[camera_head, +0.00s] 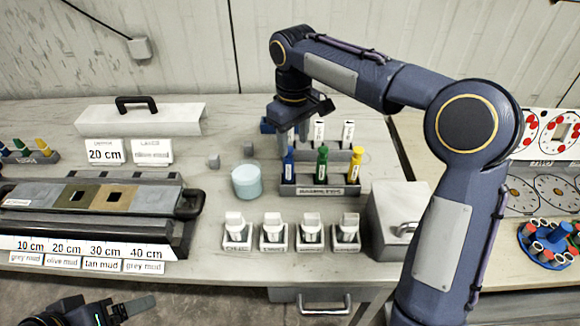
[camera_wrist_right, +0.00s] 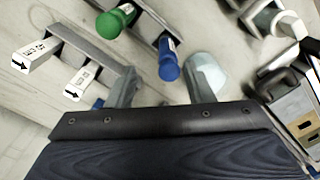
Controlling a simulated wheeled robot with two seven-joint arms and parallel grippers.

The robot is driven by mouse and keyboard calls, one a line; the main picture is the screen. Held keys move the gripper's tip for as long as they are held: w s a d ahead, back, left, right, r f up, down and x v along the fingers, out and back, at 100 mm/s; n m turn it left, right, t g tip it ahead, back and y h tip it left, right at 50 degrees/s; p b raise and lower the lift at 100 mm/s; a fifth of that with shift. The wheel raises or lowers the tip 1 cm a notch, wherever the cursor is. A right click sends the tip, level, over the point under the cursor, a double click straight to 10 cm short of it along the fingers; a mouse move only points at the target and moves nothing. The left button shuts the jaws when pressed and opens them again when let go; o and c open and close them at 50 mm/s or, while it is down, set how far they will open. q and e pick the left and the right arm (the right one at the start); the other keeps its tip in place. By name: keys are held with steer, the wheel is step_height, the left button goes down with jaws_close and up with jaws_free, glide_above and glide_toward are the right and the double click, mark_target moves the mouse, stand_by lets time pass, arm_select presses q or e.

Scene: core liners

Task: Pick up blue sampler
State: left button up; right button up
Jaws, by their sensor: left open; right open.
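The blue sampler (camera_head: 288,166) stands upright in the front rack (camera_head: 320,191), at its left end, beside the green sampler (camera_head: 322,164) and the yellow sampler (camera_head: 356,165). My right gripper (camera_head: 293,143) is open and empty above and slightly behind the blue sampler. In the right wrist view, the blue sampler (camera_wrist_right: 168,62) lies beyond and between the spread fingertips (camera_wrist_right: 162,88), apart from both, with the green sampler (camera_wrist_right: 115,22) to its left. My left gripper (camera_head: 132,308) is open and empty at the lower left of the head view.
White labelled blocks (camera_head: 348,131) stand behind the samplers. A pale blue cylinder (camera_head: 246,182) is left of the rack. Several white cups in holders (camera_head: 273,233) stand in front. A grey box (camera_head: 400,215) is at right, and a long core tray (camera_head: 90,222) at left.

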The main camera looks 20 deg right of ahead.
mark_target(289, 157)
steer(key=f, duration=0.5)
steer(key=a+f, duration=0.1)
steer(key=f, duration=0.1)
steer(key=shift+f, duration=0.2)
steer(key=shift+a, duration=0.1)
jaws_close()
steer(key=shift+r, duration=0.15)
